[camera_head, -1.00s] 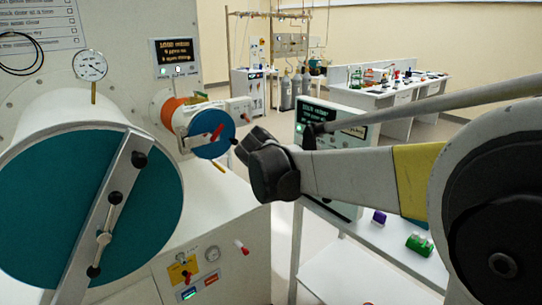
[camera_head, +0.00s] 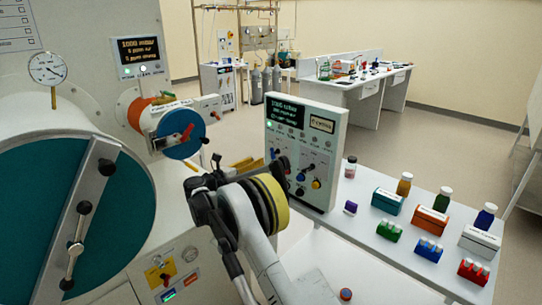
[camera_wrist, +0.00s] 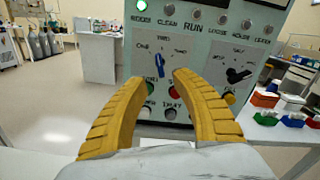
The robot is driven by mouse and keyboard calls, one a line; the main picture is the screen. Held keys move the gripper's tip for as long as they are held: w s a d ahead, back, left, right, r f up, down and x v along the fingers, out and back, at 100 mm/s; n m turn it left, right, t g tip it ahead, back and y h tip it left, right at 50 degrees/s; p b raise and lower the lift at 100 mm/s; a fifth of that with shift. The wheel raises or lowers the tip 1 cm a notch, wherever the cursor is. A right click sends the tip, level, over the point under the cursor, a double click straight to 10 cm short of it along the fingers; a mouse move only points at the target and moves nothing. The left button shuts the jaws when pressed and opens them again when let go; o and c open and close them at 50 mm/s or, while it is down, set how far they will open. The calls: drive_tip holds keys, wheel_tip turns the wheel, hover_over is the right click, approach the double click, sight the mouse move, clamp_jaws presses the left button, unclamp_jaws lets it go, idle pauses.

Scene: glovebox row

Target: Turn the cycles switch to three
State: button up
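The control panel (camera_head: 303,130) is a grey-white box with a dark screen, standing on the white bench. In the wrist view its face (camera_wrist: 207,50) fills the upper middle. A blue rotary switch (camera_wrist: 160,72) points roughly up within a ring of labels. A black rotary switch (camera_wrist: 238,76) sits to its right, tilted toward the right. The small labels are too blurred to tell surely which is the cycles switch. My gripper (camera_wrist: 163,78) has yellow fingers apart with nothing between them, in front of the panel. The fingers hide part of the lower panel, including round buttons.
Lamps (camera_wrist: 195,14) and lettering run across the panel top. Small bottles (camera_head: 404,184) and coloured boxes (camera_head: 434,217) stand on the bench right of the panel. A glovebox with a teal round door (camera_head: 90,220) is at left, with a smaller blue-capped port (camera_head: 180,134).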

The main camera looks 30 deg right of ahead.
sight(271, 154)
drive_tip(key=b+x, duration=0.2)
drive_tip(key=x, duration=0.6)
drive_tip(key=shift+w+d+f, duration=0.1)
drive_tip(key=shift+w+d, duration=0.05)
drive_tip(key=shift+d, duration=0.25)
clamp_jaws()
